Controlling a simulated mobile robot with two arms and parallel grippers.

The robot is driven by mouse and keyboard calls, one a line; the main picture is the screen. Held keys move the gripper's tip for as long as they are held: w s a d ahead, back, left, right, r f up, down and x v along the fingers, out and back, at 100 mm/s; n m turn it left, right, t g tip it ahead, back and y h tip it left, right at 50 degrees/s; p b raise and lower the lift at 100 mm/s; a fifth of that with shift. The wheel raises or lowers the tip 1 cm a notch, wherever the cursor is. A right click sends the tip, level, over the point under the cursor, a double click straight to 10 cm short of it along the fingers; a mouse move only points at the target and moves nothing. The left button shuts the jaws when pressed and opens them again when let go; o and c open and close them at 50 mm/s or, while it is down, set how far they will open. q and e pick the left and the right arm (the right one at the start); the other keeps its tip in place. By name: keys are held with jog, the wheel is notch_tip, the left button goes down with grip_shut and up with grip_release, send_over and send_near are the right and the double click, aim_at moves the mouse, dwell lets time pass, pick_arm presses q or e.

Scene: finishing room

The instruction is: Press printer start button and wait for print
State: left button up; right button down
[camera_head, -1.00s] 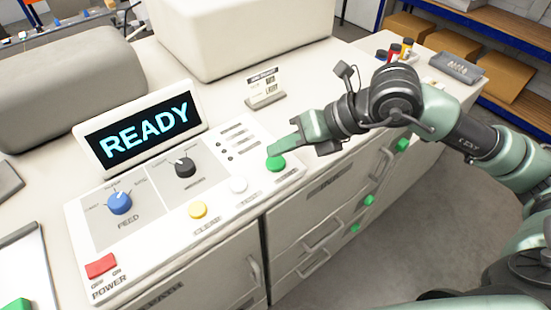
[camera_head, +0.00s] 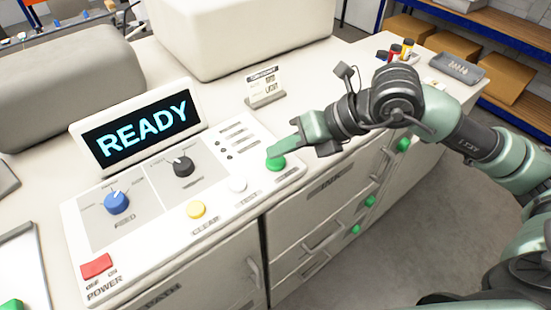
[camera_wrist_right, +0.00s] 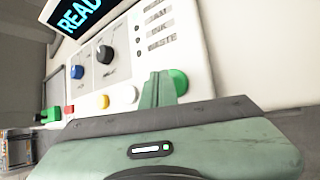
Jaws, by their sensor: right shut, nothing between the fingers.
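The printer's control panel (camera_head: 150,238) has a display (camera_head: 136,132) reading "READY". A round green button (camera_head: 276,164) sits at the panel's right end, with a white button (camera_head: 237,185) and a yellow button (camera_head: 197,209) to its left. My right gripper (camera_head: 275,152) is shut and empty, its fingertips right at the green button's top. In the right wrist view the shut fingers (camera_wrist_right: 158,90) overlap the left part of the green button (camera_wrist_right: 179,82). I cannot tell whether they touch it or press it down. My left gripper is not in view.
A red power switch (camera_head: 96,267), a blue feed knob (camera_head: 117,202) and a black knob (camera_head: 183,166) are on the panel. A small sign card (camera_head: 265,86) stands behind it. Small bottles (camera_head: 399,50) stand at the back right. Shelves with cardboard boxes (camera_head: 504,78) are beyond.

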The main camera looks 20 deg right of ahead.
aim_at(280, 161)
jog(key=shift+f+b, duration=0.4)
jog(key=shift+b, duration=0.15)
dwell(0.4)
jog(key=shift+r, duration=0.1)
jog(key=shift+r+p, duration=0.4)
jog(key=shift+r, duration=0.3)
jog(key=shift+r, duration=0.1)
jog(key=shift+r+p, duration=1.5)
jog(key=shift+r, duration=0.9)
